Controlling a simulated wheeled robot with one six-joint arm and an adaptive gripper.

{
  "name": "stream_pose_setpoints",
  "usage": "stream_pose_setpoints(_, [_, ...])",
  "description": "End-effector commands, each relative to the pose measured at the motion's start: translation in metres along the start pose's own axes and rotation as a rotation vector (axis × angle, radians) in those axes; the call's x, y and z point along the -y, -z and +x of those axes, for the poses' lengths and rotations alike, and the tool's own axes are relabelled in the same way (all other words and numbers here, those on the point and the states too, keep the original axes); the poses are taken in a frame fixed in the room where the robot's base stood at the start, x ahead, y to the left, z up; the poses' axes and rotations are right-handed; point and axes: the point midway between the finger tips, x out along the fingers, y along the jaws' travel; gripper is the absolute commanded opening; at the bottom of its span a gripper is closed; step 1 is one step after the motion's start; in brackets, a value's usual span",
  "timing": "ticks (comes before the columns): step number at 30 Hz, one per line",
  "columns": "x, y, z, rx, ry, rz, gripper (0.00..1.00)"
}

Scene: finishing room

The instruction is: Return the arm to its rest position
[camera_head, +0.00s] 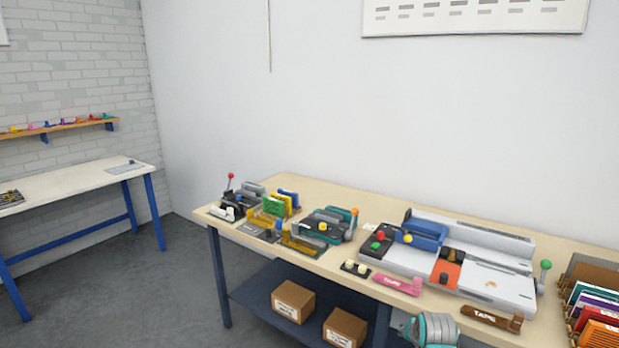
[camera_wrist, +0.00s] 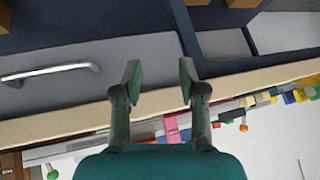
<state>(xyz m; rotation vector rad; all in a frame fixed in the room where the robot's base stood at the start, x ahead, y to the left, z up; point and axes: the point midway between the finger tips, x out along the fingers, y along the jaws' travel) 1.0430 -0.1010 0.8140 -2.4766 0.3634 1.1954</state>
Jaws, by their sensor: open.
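My gripper (camera_wrist: 159,74) shows in the wrist view with its two dark green fingers spread apart and nothing between them. The wrist picture looks upside down, and the fingers point toward the workbench's front edge. In the head view, a grey and teal part of my arm (camera_head: 432,330) shows at the bottom edge, in front of the workbench (camera_head: 330,262). The fingers cannot be made out there. The gripper appears apart from the bench and the things on it.
The bench holds a large grey machine (camera_head: 487,242), several small coloured devices, a pink tape holder (camera_head: 397,284) and a brown one (camera_head: 491,319). A file rack (camera_head: 592,272) stands at right. Two cardboard boxes sit on the lower shelf. Open floor (camera_head: 130,285) lies at left.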

Motion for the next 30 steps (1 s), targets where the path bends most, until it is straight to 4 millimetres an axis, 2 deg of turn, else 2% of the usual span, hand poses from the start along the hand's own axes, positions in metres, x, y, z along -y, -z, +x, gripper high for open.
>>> stream_pose_setpoints(1, [-0.006, -0.024, 0.006, -0.007, 0.004, -0.009, 0.41])
stream_pose_setpoints(6, [-0.020, -0.087, 0.013, -0.054, 0.026, -0.045, 0.41])
stream_pose_setpoints(14, [-0.043, -0.180, 0.004, -0.127, 0.057, -0.097, 0.41])
stream_pose_setpoints(23, [-0.069, -0.276, -0.036, -0.214, 0.091, -0.159, 0.41])
stream_pose_setpoints(30, [-0.089, -0.340, -0.088, -0.284, 0.115, -0.206, 0.41])
